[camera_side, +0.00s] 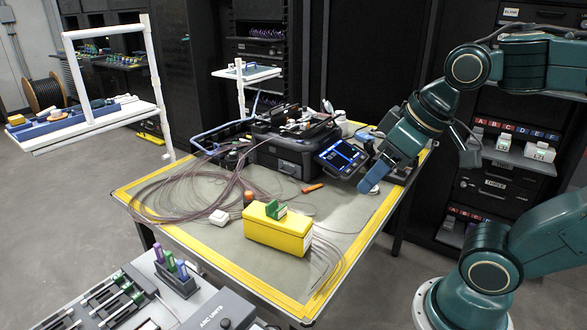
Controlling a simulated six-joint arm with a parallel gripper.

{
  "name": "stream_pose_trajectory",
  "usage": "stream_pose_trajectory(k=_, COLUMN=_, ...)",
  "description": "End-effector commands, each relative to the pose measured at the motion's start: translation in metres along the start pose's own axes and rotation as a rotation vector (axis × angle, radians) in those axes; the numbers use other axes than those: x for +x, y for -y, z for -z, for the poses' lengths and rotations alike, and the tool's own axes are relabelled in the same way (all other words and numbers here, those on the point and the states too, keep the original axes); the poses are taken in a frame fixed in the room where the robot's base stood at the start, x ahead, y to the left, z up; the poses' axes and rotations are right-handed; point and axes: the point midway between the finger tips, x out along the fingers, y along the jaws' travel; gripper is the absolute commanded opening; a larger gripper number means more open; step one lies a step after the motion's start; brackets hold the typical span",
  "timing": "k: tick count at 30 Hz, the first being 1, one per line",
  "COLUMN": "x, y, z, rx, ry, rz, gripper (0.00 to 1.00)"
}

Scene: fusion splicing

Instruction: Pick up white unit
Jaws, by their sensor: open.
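A small white block (219,217) lies on the table among the loose fibres, left of the yellow box. White units (540,151) with labels also sit in the dark rack at the right; a smaller one (503,142) is beside the labelled one. I cannot tell which of these the task means. My gripper (372,179) hangs over the right side of the table, beside the splicer's screen, pointing down and left. It is apart from all the white pieces and I see nothing held in it; its jaws are seen mostly from one side.
The black fusion splicer (285,154) with its lit screen (341,158) stands at the table's back. A yellow box (278,230) with a green piece (275,209) on it stands in front. Loose fibres cover the left. A tool tray (110,300) is at front left.

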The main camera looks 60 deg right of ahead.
Motion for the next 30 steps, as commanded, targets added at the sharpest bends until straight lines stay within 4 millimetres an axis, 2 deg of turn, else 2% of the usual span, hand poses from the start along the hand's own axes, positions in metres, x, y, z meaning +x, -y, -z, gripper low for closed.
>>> stream_pose_trajectory(k=8, x=0.015, y=-0.002, z=0.057, rx=-0.029, ry=0.018, rz=0.006, gripper=0.64)
stream_pose_trajectory(k=14, x=0.036, y=-0.005, z=0.101, rx=-0.051, ry=0.03, rz=0.011, gripper=0.64)
stream_pose_trajectory(k=23, x=0.081, y=-0.012, z=0.161, rx=-0.083, ry=0.046, rz=0.024, gripper=0.64)
stream_pose_trajectory(k=30, x=0.129, y=-0.02, z=0.202, rx=-0.107, ry=0.059, rz=0.035, gripper=0.64)
